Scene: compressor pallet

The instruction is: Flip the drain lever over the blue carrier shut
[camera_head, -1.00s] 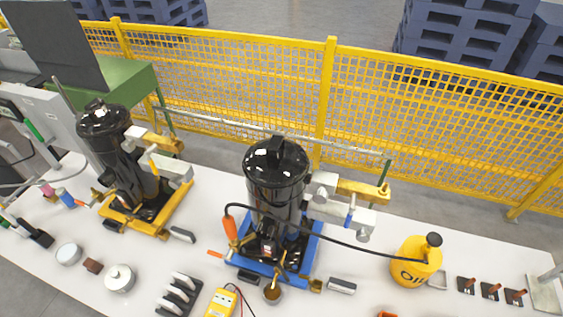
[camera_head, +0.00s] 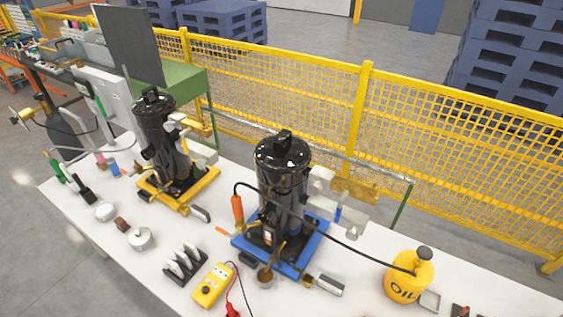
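The blue carrier (camera_head: 316,240) sits on the white table and holds a black, upright compressor cylinder (camera_head: 283,180). An orange-handled part (camera_head: 237,208) stands upright at the carrier's left side. A small orange-tipped lever (camera_head: 227,231) sticks out to the left, low by the carrier's left edge. Brass fittings (camera_head: 279,254) sit at the carrier's front, above a small brown cup (camera_head: 265,278). I cannot tell for sure which of these parts is the drain lever, or how it is set. Neither of my grippers is in view.
A second black compressor (camera_head: 157,130) stands on a yellow carrier (camera_head: 206,179) to the left. A yellow oil can (camera_head: 408,277) with a black hose, a yellow meter (camera_head: 212,284) and a black rack (camera_head: 184,264) stand around the blue carrier. A yellow fence (camera_head: 430,130) runs behind.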

